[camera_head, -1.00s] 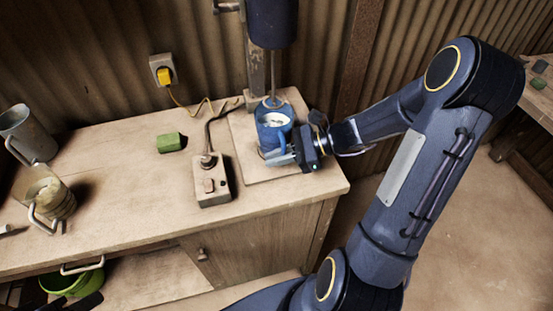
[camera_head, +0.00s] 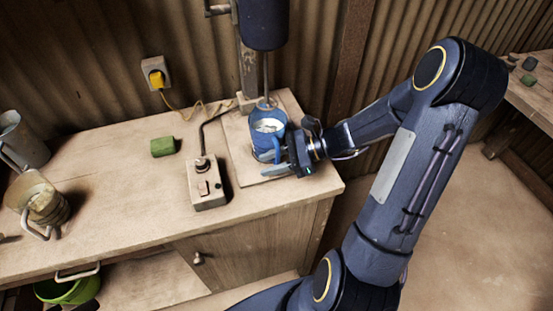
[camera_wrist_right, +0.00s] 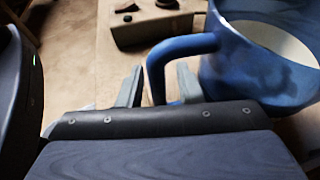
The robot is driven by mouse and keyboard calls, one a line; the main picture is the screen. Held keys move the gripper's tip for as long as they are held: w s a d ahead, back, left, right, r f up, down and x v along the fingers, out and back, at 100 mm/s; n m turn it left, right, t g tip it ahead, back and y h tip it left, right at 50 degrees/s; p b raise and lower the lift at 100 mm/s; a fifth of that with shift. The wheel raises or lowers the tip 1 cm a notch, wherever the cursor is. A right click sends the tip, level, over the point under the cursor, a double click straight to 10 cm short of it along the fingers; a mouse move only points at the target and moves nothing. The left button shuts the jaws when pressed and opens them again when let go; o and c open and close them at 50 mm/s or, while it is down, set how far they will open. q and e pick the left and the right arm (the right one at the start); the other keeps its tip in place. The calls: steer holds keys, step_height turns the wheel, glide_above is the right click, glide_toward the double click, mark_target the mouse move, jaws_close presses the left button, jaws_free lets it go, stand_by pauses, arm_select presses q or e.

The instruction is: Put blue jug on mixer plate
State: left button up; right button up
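The blue jug (camera_head: 268,128), with whitish contents, stands upright on the mixer plate (camera_head: 244,150), below the dark blue mixer head (camera_head: 264,22). The mixer's thin shaft comes down at the jug's back side; its lower end is hidden. My right gripper (camera_head: 276,164) is low at the jug's front right. In the right wrist view its fingers (camera_wrist_right: 158,88) are apart, with the jug's handle (camera_wrist_right: 157,68) between them and gaps showing on both sides. The jug's body (camera_wrist_right: 255,60) is right of the fingers. My left gripper is not in view.
A switch box (camera_head: 207,184) with a cable is left of the plate. A green block (camera_head: 163,146) lies on the worktop (camera_head: 120,190). A metal jug (camera_head: 22,140) and a beige jug (camera_head: 40,200) stand at the left. A green bowl (camera_head: 70,290) is below.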

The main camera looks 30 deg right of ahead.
steer(key=v, duration=1.2)
steer(key=s+a+r+n+h, duration=0.2)
steer(key=s+a+n+h, duration=0.2)
steer(key=n, duration=0.6)
steer(key=s+a+r+n+h, duration=0.2)
steer(key=s+a+n+h, duration=0.2)
steer(key=s+a+n, duration=0.4)
steer(key=a+n, duration=0.2)
steer(key=n, duration=0.1)
steer(key=shift+s, duration=0.2)
steer(key=shift+r, duration=0.1)
